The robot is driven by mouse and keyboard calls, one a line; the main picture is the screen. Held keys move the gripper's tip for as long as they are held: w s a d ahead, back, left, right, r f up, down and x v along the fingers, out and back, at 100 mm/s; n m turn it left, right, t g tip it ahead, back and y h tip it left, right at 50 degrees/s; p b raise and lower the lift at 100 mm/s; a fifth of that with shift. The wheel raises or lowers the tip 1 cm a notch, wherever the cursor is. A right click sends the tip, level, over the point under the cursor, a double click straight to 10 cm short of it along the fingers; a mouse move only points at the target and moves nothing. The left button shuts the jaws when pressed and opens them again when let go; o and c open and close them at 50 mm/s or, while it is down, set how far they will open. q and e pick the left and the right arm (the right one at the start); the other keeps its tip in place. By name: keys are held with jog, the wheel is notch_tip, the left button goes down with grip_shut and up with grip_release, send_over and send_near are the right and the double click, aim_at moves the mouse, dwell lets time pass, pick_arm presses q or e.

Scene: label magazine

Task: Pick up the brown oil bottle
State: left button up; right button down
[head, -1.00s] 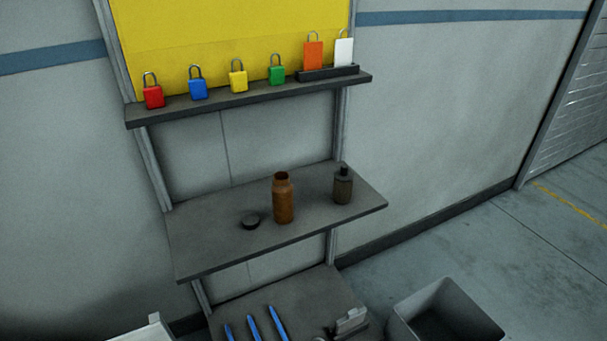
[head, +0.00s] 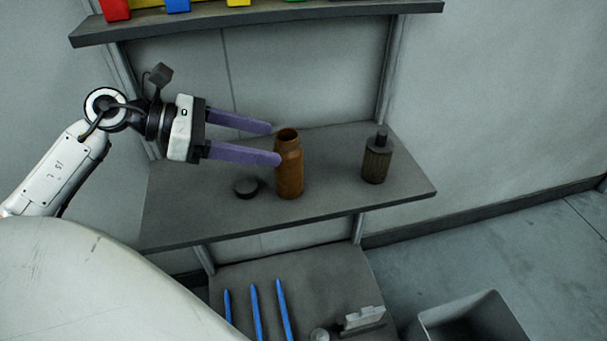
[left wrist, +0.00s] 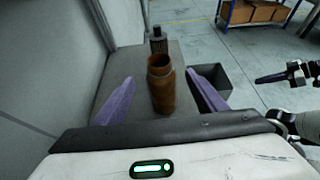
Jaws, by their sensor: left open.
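The brown bottle (head: 289,172) stands upright and uncapped on the middle shelf, its mouth open. It also shows in the left wrist view (left wrist: 162,88). My left gripper (head: 274,144) is open and comes in level from the left, its purple fingertips at the bottle's upper left side. In the left wrist view the bottle stands between and just ahead of the two fingers, with gaps on both sides. Contact is not visible. My right gripper (left wrist: 271,78) shows small and dark at the right of the left wrist view, away from the shelf; its opening is unclear.
A black cap (head: 246,188) lies left of the bottle. A darker capped bottle (head: 377,160) stands to its right. Padlocks line the upper shelf (head: 280,19). Blue pens (head: 256,310) lie on the lower shelf. A grey bin (head: 477,318) stands at lower right.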

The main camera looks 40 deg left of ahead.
aim_at(289, 175)
pick_arm(q)
jog(key=w+d+f, duration=0.2)
jog(key=w+d+f+b, duration=0.1)
jog(key=w+d+f, duration=0.1)
jog(key=w+d+f+b, duration=0.1)
jog(key=w+f, duration=0.1)
jog(key=f, duration=0.1)
jog(key=shift+w+d+f, duration=0.1)
jog(key=shift+w+d, duration=0.25)
jog(key=shift+d, duration=0.05)
dwell(0.3)
jog(key=c, duration=1.4)
